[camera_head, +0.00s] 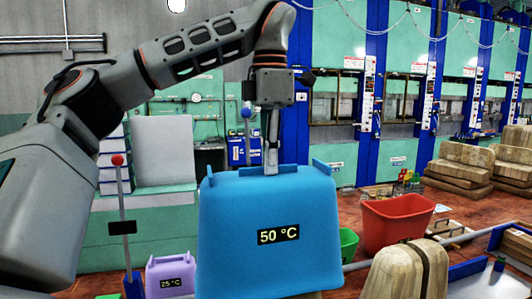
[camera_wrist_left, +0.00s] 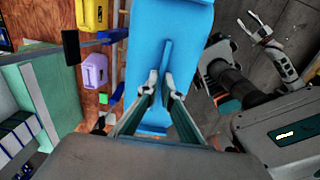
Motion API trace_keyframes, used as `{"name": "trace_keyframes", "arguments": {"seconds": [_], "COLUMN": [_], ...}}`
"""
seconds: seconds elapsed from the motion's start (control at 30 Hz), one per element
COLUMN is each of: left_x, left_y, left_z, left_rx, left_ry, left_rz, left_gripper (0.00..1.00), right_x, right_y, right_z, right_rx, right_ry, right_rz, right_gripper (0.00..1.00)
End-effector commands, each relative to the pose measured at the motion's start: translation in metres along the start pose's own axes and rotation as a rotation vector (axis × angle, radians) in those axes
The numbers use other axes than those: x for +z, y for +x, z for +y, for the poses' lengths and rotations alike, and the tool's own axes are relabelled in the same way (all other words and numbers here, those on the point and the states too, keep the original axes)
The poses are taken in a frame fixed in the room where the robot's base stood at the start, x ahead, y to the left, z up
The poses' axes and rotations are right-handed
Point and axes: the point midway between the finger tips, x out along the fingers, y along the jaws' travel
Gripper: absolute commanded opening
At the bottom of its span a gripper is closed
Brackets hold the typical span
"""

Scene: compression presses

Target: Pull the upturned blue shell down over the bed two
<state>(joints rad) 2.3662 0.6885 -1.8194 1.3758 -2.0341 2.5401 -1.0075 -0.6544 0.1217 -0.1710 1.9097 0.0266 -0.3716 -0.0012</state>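The blue shell (camera_head: 255,235), labelled 50 °C, stands with its closed face up in the middle of the head view. Small tabs stick up at its top corners. It also fills the centre of the left wrist view (camera_wrist_left: 168,25). My left gripper (camera_head: 271,168) points straight down at the shell's top. In the left wrist view its narrow-set fingertips (camera_wrist_left: 161,75) lie on either side of the shell's raised blue ridge, closed on it. My right gripper (camera_wrist_left: 257,26) is empty with spread fingers.
A purple shell (camera_head: 172,280) labelled 25 °C stands at lower left, near a red-knobbed lever (camera_head: 118,160). A red bin (camera_head: 395,226) and a green bin (camera_head: 348,245) stand behind to the right. A wooden piece (camera_head: 405,270) is close at lower right.

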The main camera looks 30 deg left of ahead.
Motion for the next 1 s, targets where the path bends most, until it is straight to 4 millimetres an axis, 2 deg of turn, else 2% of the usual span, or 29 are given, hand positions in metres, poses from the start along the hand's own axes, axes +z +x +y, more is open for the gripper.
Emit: {"name": "trace_keyframes", "arguments": {"seconds": [0.37, 1.0], "left_x": [-0.001, -0.001], "left_y": [0.049, 0.129], "left_z": [0.0, 0.0], "left_rx": [-0.002, -0.002], "left_ry": [0.0, -0.002], "left_rz": [0.0, 0.0], "left_gripper": [0.0, 0.0], "right_x": [0.001, 0.0], "right_y": [-0.001, 0.0], "right_z": [-0.005, 0.001], "right_rx": [-0.005, 0.001], "right_ry": [0.007, 0.001], "right_rz": [-0.002, 0.001], "right_gripper": [0.4, 0.4]}}
